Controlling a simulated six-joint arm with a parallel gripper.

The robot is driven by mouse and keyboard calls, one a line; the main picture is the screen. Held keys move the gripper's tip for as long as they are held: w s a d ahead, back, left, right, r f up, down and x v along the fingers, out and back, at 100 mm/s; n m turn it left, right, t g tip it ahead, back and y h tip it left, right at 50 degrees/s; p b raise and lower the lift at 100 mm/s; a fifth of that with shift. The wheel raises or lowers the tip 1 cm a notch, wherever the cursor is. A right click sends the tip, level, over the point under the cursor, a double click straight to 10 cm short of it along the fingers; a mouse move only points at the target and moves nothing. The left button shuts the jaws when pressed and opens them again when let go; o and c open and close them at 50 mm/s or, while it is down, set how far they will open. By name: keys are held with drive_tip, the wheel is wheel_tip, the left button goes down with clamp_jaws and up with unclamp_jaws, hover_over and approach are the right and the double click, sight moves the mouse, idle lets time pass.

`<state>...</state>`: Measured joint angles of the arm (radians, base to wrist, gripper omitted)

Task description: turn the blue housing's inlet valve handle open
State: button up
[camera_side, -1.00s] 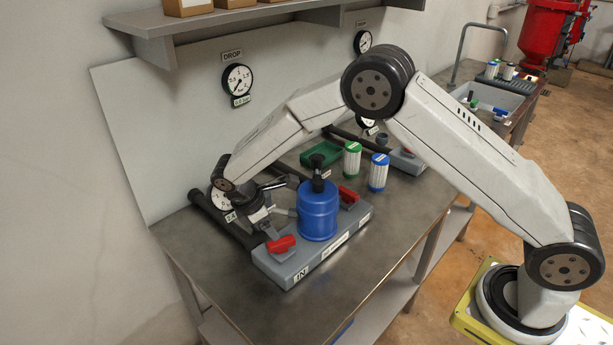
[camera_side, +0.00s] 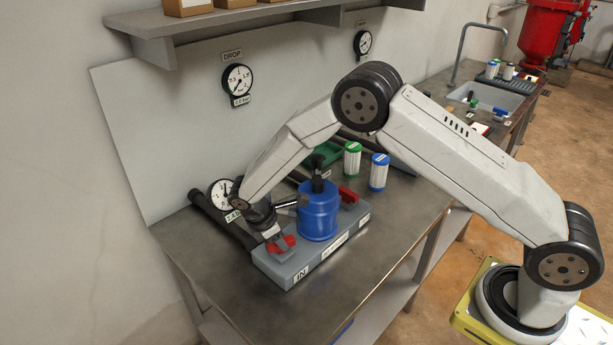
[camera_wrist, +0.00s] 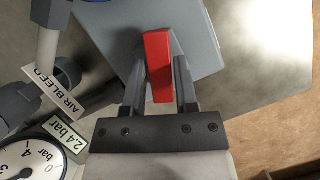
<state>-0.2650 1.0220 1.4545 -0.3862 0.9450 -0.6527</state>
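The blue housing (camera_side: 319,212) stands upright on a grey manifold block (camera_side: 331,257). The inlet valve's red handle (camera_side: 283,246) is at the block's end marked IN. My gripper (camera_side: 276,236) points down at this handle from above. In the wrist view the red handle (camera_wrist: 159,68) lies between the two fingers of my gripper (camera_wrist: 160,78), one on each side. Only narrow gaps show beside the handle, and I cannot tell whether the fingers press on it. The blue housing shows only as a sliver at the top edge there.
A second red handle (camera_side: 348,196) is on the far side of the blue housing. A round gauge (camera_wrist: 28,160) and an AIR BLEED label (camera_wrist: 56,92) lie left in the wrist view. Green (camera_side: 352,160) and blue (camera_side: 379,172) cartridges stand behind. The front bench is clear.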

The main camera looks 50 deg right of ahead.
clamp_jaws()
drive_tip(key=n, duration=0.2)
drive_tip(key=n+t, duration=0.1)
drive_tip(key=n, duration=0.1)
drive_tip(key=shift+n+t, duration=0.3)
drive_tip(key=o, duration=0.5)
unclamp_jaws()
drive_tip(key=shift+h, duration=0.3)
drive_tip(key=v, duration=0.7)
drive_tip(key=shift+s+a+r, duration=0.1)
drive_tip(key=shift+a+r, duration=0.1)
drive_tip(key=shift+r, duration=0.2)
